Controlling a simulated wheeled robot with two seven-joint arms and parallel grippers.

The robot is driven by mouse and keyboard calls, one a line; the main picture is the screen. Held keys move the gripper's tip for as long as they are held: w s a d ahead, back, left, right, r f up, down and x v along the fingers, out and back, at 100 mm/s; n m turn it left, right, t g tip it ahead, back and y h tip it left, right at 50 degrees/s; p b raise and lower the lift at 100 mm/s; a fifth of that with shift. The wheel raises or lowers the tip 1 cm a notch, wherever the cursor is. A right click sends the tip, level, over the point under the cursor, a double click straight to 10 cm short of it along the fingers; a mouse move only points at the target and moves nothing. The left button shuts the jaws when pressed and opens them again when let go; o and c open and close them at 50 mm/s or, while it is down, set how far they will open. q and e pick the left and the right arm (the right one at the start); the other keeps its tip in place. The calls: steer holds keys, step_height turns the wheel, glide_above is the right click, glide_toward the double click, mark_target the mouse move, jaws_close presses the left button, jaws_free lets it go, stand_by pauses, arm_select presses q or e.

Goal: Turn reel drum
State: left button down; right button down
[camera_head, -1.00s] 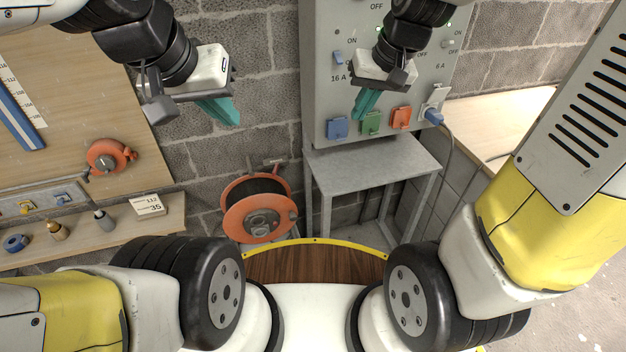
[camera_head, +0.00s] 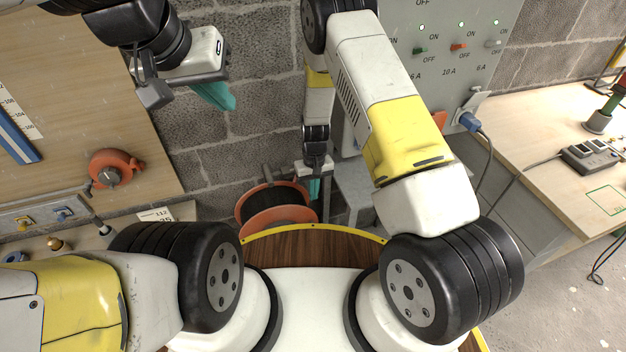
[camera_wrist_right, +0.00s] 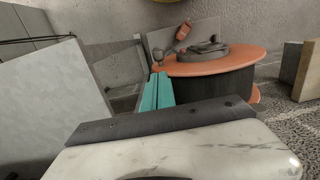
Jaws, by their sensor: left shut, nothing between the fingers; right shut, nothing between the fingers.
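The orange reel drum (camera_head: 266,222) with dark conduit wound on it stands low by the block wall in the head view. In the right wrist view the reel's orange flange (camera_wrist_right: 215,64) lies just beyond the fingers, with a grey hub and a crank with an orange handle (camera_wrist_right: 183,31) on it. My right gripper (camera_head: 314,188) has teal fingers, is shut and empty, and hangs beside the reel's right edge. Its fingers (camera_wrist_right: 157,90) overlap the flange's left edge; I cannot tell if they touch. My left gripper (camera_head: 216,97) is shut and empty, high in front of the wall.
A grey metal stand (camera_head: 356,188) is right of the reel, under the switch panel (camera_head: 450,65), partly hidden by my right arm. A smaller orange reel (camera_head: 116,167) is on the wooden board at left. A workbench (camera_head: 560,150) is at right.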

glide_toward(314, 221)
steer(key=s+f, duration=0.2)
steer(key=f, duration=0.1)
steer(key=s+f, duration=0.1)
steer(key=f, duration=0.1)
steer(key=shift+s+a, duration=0.2)
steer(key=shift+a, duration=0.1)
steer(key=shift+d+f, duration=0.25)
steer(key=shift+f, duration=0.2)
steer(key=shift+w+d+f+g+y, duration=0.15)
steer(key=shift+f+g+y, duration=0.2)
steer(key=shift+y, duration=0.45)
